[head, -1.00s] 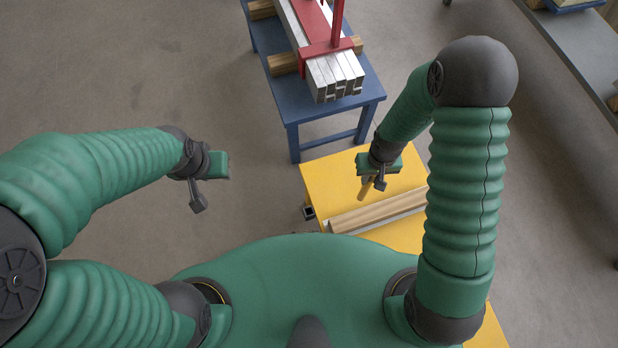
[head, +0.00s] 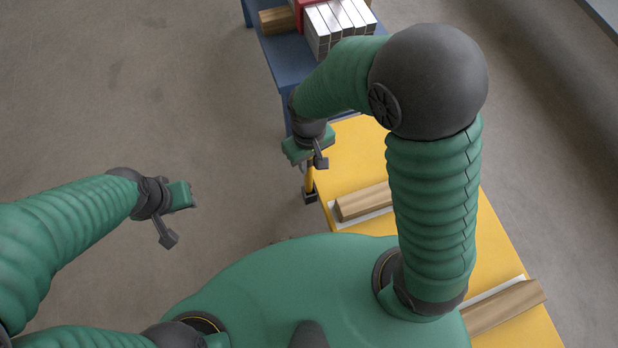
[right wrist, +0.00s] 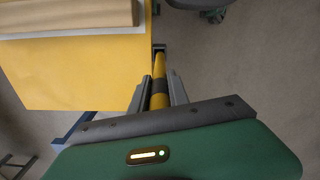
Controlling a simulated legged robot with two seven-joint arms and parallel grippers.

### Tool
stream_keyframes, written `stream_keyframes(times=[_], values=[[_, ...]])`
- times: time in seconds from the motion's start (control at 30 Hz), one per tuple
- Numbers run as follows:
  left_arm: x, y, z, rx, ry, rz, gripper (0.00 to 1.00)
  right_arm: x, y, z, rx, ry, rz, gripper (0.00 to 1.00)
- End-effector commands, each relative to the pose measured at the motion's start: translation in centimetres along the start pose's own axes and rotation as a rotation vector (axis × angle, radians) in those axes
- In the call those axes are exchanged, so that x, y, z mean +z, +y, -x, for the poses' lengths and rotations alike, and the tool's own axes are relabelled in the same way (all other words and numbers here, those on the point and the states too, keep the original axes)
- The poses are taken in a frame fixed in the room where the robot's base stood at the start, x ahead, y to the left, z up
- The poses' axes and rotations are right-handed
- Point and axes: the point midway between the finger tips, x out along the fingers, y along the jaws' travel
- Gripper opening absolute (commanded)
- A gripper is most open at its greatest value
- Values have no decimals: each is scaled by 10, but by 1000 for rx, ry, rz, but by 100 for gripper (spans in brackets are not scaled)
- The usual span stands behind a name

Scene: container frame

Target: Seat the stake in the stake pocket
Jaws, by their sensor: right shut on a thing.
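The stake (head: 309,179) is a yellow rod with a dark band; it also shows in the right wrist view (right wrist: 159,68). My right gripper (head: 310,164) is shut on it, with a finger on each side in the right wrist view (right wrist: 158,92). The stake hangs roughly upright beside the yellow deck's edge. The stake pocket (head: 311,197) is a small dark bracket on that edge, also in the right wrist view (right wrist: 159,46). The stake's lower end is at the pocket; I cannot tell whether it is inside. My left gripper (head: 180,216) is over bare floor, its jaws unclear.
The yellow deck (head: 350,150) carries wooden beams (head: 363,201) on pale strips. A blue table (head: 285,55) behind it holds metal bars (head: 338,22) and a red clamp. The floor to the left is clear.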

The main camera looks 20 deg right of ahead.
Motion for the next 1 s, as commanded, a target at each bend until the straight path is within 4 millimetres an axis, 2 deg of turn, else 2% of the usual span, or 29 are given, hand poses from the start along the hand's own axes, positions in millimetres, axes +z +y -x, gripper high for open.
stream_keyframes(times=[0.03,0.17,0.33,0.57,0.6,0.73,1.0], values=[[2,0,-7,0,0,0,36,0,0,-14,0,-1,0,0],[3,0,-12,0,0,0,36,-1,0,-29,0,2,0,0],[6,0,-23,0,0,0,36,-1,0,-58,0,2,0,0],[5,0,-22,0,-1,0,36,-2,0,-60,0,6,-1,0],[5,0,-22,0,-1,0,36,-1,0,-60,0,5,-1,26],[5,0,-22,0,0,0,36,-1,0,-60,0,4,-1,43],[5,0,-22,0,0,0,36,-1,0,-59,0,3,-1,43]])
